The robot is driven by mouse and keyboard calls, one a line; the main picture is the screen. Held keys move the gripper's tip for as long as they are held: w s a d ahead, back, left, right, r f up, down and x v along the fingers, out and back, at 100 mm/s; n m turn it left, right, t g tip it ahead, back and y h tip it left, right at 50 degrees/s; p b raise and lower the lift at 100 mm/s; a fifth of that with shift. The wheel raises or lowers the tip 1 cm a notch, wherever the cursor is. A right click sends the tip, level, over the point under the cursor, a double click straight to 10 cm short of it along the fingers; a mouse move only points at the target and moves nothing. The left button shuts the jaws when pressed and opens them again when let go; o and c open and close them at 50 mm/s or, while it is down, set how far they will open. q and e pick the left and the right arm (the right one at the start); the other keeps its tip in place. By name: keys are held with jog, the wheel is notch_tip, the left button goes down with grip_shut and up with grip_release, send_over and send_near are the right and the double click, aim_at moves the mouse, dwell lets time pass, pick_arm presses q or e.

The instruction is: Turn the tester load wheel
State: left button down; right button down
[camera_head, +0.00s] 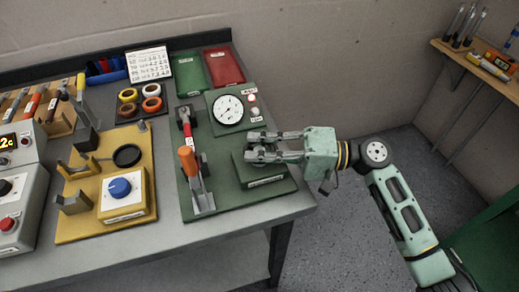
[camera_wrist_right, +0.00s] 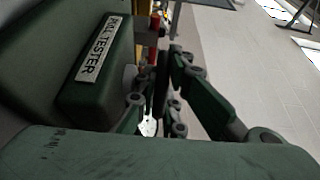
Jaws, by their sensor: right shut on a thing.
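The pull tester (camera_head: 222,205) is a green plate near the right end of the bench, with a round white gauge (camera_head: 228,109) at its back. Its labelled green block (camera_head: 265,181) sits at the plate's right side, and the block also shows in the wrist view (camera_wrist_right: 95,95). My right gripper (camera_head: 258,147) reaches in from the right over this block, its fingers closed at the load wheel. The wheel is mostly hidden by the fingers, so its turn angle cannot be read. My left gripper is not in view.
A yellow fixture (camera_head: 90,222) with a blue knob lies farther left. Green and red trays (camera_head: 222,65) and tape rolls are at the back. Open floor lies right of the bench.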

jog(key=c, duration=2.1)
grip_release()
jog(key=d, duration=0.8)
jog(key=s+d, duration=0.1)
jog(key=d, duration=0.3)
